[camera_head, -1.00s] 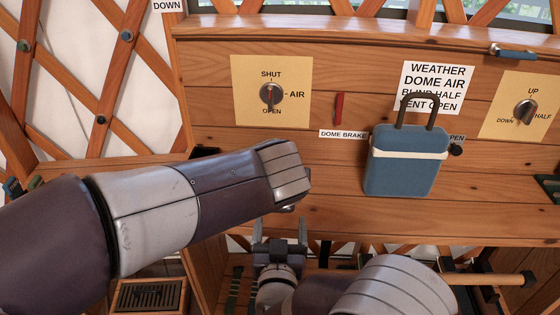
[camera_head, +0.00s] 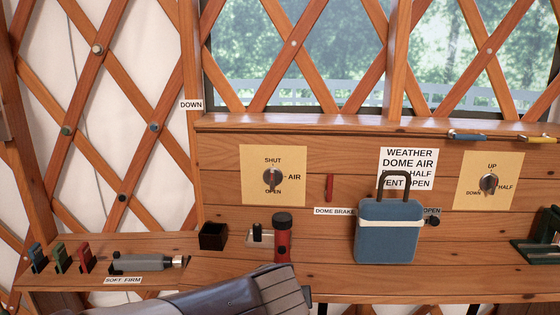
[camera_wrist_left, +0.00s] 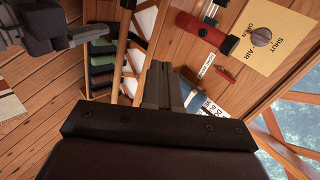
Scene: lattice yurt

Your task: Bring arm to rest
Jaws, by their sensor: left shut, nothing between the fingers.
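My left arm (camera_head: 235,294) comes in at the bottom of the head view. Only a grey and dark link shows there, in front of the shelf edge, and its gripper is out of that picture. In the left wrist view my left gripper (camera_wrist_left: 163,85) points away from the camera, with its fingers together and nothing between them. It stands in front of the wooden panel, with the dial plate (camera_wrist_left: 275,38) beyond it to the upper right.
The shelf (camera_head: 330,283) holds a blue cooler box (camera_head: 387,243), a red cylinder (camera_head: 282,240), a black open box (camera_head: 213,236) and a grey tool (camera_head: 140,262). Coloured clips (camera_head: 60,258) stand at left, a dark green rack (camera_head: 540,240) at right. A red lever (camera_head: 329,187) is on the panel.

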